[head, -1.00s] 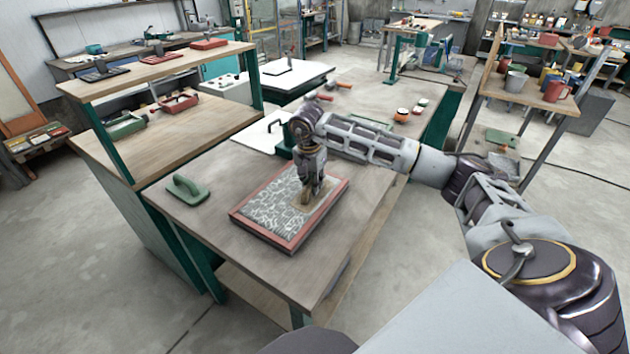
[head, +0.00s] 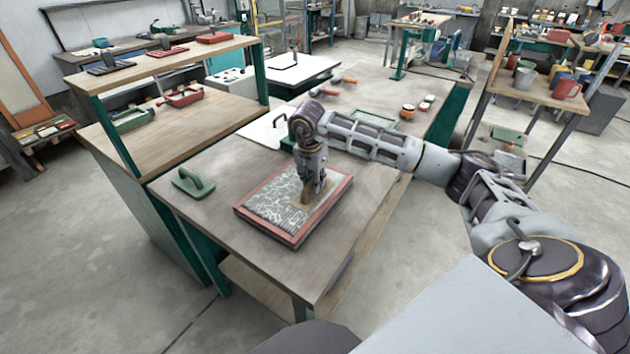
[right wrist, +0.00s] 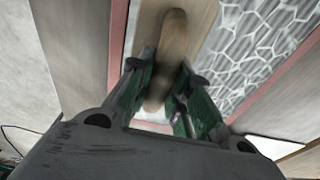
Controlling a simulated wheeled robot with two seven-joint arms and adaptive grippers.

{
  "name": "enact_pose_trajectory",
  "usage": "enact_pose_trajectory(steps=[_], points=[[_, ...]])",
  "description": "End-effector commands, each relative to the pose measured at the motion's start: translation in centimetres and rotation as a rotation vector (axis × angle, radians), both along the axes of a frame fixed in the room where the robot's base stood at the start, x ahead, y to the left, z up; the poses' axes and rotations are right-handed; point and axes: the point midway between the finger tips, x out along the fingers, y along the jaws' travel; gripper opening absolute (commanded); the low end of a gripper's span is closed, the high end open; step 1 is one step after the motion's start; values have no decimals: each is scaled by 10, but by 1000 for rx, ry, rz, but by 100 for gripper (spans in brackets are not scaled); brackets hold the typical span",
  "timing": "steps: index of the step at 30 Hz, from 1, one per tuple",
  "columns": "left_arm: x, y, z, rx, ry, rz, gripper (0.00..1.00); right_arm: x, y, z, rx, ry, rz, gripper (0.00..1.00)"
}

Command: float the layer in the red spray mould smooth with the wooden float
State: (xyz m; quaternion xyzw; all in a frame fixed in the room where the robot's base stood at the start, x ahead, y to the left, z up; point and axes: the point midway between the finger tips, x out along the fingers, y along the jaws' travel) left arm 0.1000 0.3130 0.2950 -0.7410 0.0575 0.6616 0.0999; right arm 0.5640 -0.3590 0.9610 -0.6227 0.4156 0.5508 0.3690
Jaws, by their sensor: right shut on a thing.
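The red spray mould (head: 268,230) lies flat on the near workbench. Its layer (head: 272,208) is grey with a pale net-like pattern, which also shows in the right wrist view (right wrist: 255,45). My right gripper (head: 313,182) is over the right part of the mould, shut on the wooden float (head: 308,198). In the right wrist view, the float's rounded handle (right wrist: 174,45) sits between the green-padded fingers (right wrist: 160,92). The float's board is down at the layer; exact contact is hidden. My left gripper is not in view.
A green float-like tool (head: 193,181) lies left of the mould on the workbench (head: 215,230). A white panel (head: 262,130) lies behind. A wooden shelf unit (head: 170,130) borders the left. Small red pots (head: 408,111) stand farther back. Bench right of the mould is clear.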

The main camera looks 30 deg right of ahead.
Motion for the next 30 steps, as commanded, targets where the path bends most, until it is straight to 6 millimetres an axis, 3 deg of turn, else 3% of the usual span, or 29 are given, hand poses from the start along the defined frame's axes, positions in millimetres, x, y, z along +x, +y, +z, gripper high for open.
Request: enact_pose_trajectory(steps=[8, 22, 30], points=[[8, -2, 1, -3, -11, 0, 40, -2, 2, -2, 0, 5, 2, 0], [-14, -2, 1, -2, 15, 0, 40, -9, 19, 0, 0, 5, 2, 0], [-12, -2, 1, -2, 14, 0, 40, -8, 19, 0, 0, 3, 1, 0]])
